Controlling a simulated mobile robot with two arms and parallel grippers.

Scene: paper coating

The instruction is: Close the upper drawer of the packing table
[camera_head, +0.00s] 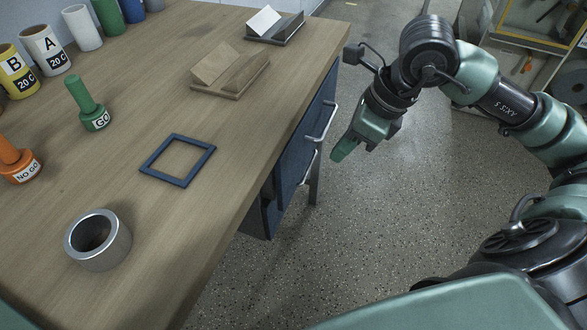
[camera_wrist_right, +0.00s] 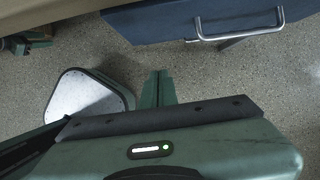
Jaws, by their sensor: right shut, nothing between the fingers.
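The packing table (camera_head: 222,155) has a wooden top and a blue drawer unit under its right edge. The upper drawer (camera_head: 308,120) has a blue front and a metal bar handle (camera_head: 323,123). A second bar handle (camera_head: 309,168) shows below it. How far the upper drawer stands out is hard to tell. In the right wrist view a blue drawer front (camera_wrist_right: 165,22) with a bar handle (camera_wrist_right: 243,35) crosses the top. My right gripper (camera_head: 343,150) is shut and empty, pointing down to the right of the handles, apart from them; its fingers (camera_wrist_right: 158,88) also show in the wrist view.
The speckled floor (camera_head: 390,220) beside the table is clear.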

